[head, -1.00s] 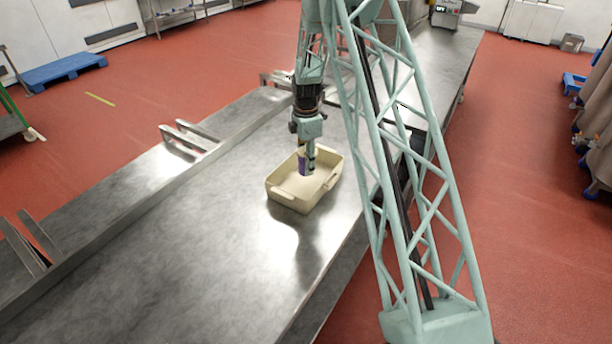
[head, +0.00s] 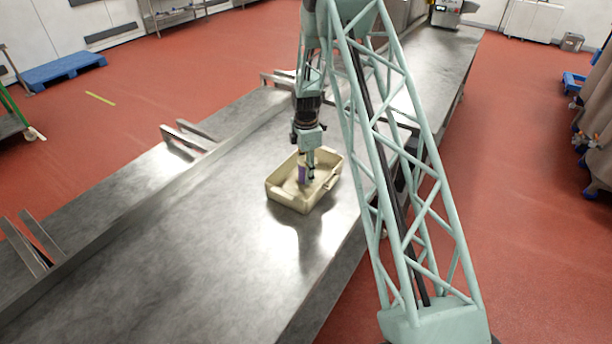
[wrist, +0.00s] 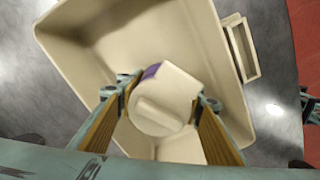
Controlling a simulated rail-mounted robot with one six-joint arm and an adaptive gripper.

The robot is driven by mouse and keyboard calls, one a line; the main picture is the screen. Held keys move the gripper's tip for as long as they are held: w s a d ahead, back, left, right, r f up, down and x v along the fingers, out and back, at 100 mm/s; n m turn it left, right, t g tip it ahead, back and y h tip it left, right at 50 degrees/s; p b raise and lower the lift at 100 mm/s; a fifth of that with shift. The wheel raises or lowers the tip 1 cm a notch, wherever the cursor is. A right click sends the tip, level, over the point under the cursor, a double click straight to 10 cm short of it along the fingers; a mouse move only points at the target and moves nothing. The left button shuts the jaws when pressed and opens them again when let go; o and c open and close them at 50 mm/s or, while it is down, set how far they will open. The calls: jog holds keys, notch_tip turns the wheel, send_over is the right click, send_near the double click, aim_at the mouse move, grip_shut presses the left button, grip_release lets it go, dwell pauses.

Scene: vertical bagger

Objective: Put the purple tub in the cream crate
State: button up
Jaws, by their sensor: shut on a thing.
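The cream crate (head: 289,199) stands on the steel table, and its inside wall fills much of the wrist view (wrist: 190,50). The purple tub (head: 302,174) is inside the crate's outline in the head view. In the wrist view the tub shows a cream lid (wrist: 165,98) with a raised bar and a strip of purple side. My gripper (head: 311,172) points down into the crate. In the wrist view my gripper (wrist: 160,108) is shut on the tub, one finger on each side. Whether the tub touches the crate floor I cannot tell.
The steel table (head: 190,255) is bare around the crate. A raised edge runs along its left side, with metal brackets (head: 188,137) beyond it. A blue pallet (head: 64,70) lies on the red floor, far left.

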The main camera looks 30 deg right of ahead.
jog(key=shift+f, duration=0.7)
jog(key=shift+f, duration=0.1)
jog(key=o, duration=0.9)
jog(key=shift+o, duration=0.2)
notch_tip(320, 180, up, 11)
jog(key=shift+b, duration=0.95)
jog(key=shift+r, duration=0.65)
jog(key=shift+r, duration=0.1)
